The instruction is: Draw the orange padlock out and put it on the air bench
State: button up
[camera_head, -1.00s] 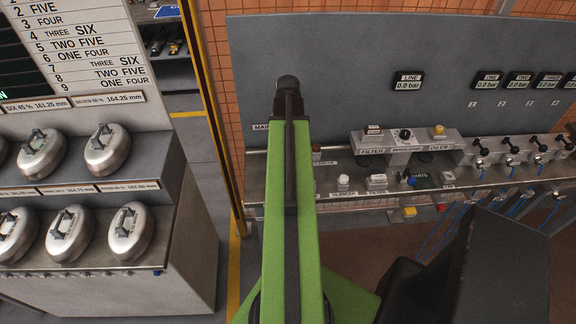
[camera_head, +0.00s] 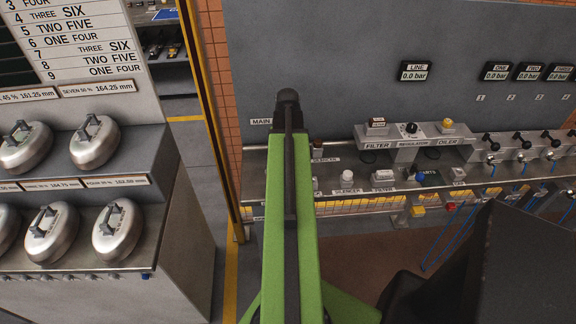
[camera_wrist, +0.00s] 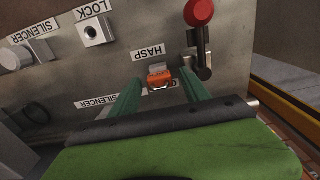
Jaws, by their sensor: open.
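The orange padlock (camera_wrist: 160,77) is at the hasp in the wrist view, just below the HASP label (camera_wrist: 147,53). My gripper (camera_wrist: 161,80) is open, with one green finger to each side of the padlock. I cannot tell whether either finger touches it. The padlock's far side and how it sits in the hasp are not clear. In the head view my green arm hides the padlock and my gripper. The air bench (camera_head: 335,178) is the grey metal bench along the back panel, to both sides of my arm.
A lever with a red knob (camera_wrist: 199,12) stands close right of the padlock. A metal block (camera_wrist: 95,31) by the LOCK label and a pale silencer (camera_wrist: 14,57) lie to the left. In the head view, FILTER, REGULATOR and OILER units (camera_head: 411,150) and several valves stand on the bench.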

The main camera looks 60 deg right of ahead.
dwell(0.8)
grip_shut()
jog(key=shift+r, duration=0.15)
dwell(0.3)
jog(key=shift+r+p, duration=2.95)
jog(key=shift+p, duration=0.15)
